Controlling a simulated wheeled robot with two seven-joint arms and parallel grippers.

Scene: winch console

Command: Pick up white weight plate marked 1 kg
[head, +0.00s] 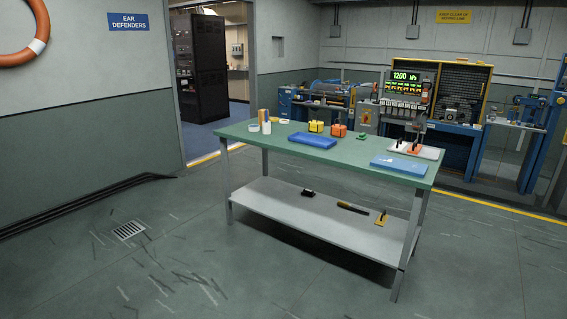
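I cannot make out a 1 kg marking on anything from here. A green-topped table (245,137) stands in the middle of the room. On its left end are a small white upright item (267,127) and small pale low items (254,128), too small to tell whether one is a weight plate. A white and orange tray-like item (431,153) with dark upright pieces lies near the right end. Neither of my grippers shows in the head view.
Blue trays (313,140) and (399,165), a yellow block (316,126), an orange block (338,130) and a green item (362,136) are on the tabletop. Tools lie on the lower shelf (290,205). The winch console (407,90) stands behind. The floor in front is open.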

